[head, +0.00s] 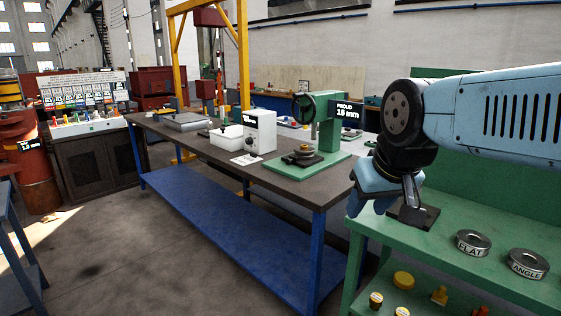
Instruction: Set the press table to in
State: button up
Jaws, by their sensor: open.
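My gripper (369,208) hangs at the right, over the near end of the dark workbench and beside the green shelf unit. It points down, is open and shows nothing held. A green press-like machine (328,130) stands on the workbench beyond it, with a dark round wheel (303,107) on its left side. A display (347,111) on it reads "PROUD 16 mm". A round stacked part (304,152) sits on a dark plate on its green base (285,178). I cannot tell which part is the press table or its setting.
A white box with a dial (259,131) and trays share the workbench (190,140). Rings marked FLAT (472,243) and ANGLE (527,264) lie on the green shelf unit (440,250), near a grey post (410,200).

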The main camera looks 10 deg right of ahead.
aim_at(304, 159)
jog(key=z, duration=0.1)
jog(key=i, duration=1)
jog(key=u, duration=0.1)
